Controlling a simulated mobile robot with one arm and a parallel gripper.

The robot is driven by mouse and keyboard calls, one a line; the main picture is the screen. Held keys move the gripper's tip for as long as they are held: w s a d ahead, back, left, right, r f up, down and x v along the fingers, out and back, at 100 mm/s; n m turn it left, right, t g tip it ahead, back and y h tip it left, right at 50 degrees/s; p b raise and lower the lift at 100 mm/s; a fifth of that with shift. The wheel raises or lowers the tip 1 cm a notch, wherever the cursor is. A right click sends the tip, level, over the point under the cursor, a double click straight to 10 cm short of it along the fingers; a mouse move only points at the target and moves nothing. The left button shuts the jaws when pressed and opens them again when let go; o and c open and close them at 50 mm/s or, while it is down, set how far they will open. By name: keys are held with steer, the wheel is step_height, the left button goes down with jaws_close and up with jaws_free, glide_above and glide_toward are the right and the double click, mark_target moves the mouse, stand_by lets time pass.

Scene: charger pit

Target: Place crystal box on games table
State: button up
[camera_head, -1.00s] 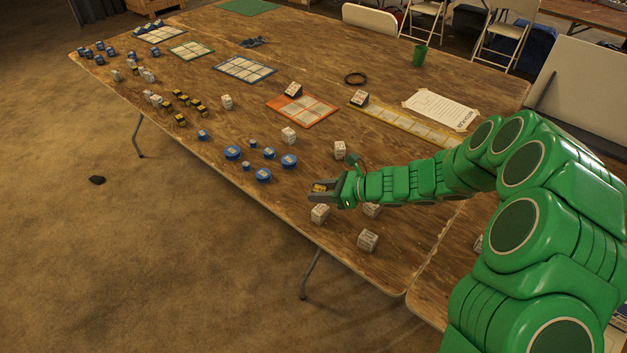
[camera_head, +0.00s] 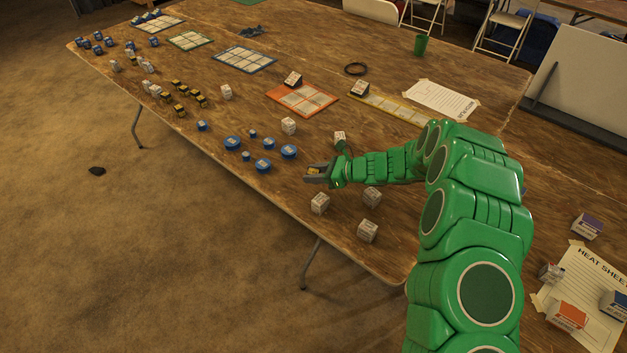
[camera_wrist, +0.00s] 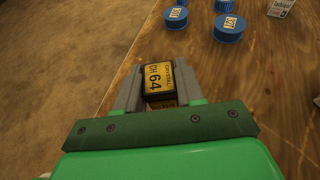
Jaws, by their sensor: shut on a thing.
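The crystal box (camera_wrist: 160,79) is a small dark box with a yellow label reading "CRYSTAL CH 64" in the wrist view. My gripper (camera_wrist: 152,82) is shut on it, with one grey finger on each side. In the head view my gripper (camera_head: 316,172) holds the box (camera_head: 314,170) near the front edge of a long wooden table (camera_head: 240,105). I cannot tell the exact gap between box and tabletop. No label names the games table.
Blue round tins (camera_head: 263,166) stand just left of my gripper. White boxes (camera_head: 320,203) stand close to its right. Black-and-yellow boxes (camera_head: 181,95) lie farther left. Gridded mats, such as the orange one (camera_head: 303,98), line the table's middle. A heat sheet (camera_head: 590,290) lies at lower right.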

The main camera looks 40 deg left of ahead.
mark_target(313, 187)
steer(key=shift+w+a+f, duration=0.3)
steer(key=shift+a+f, duration=0.1)
steer(key=shift+f, duration=1.65)
steer(key=shift+f, duration=0.15)
steer(key=o, duration=1)
steer(key=shift+d+r, duration=0.1)
steer(key=shift+r, duration=0.1)
steer(key=v, duration=1.2)
steer(key=shift+w+f, duration=0.1)
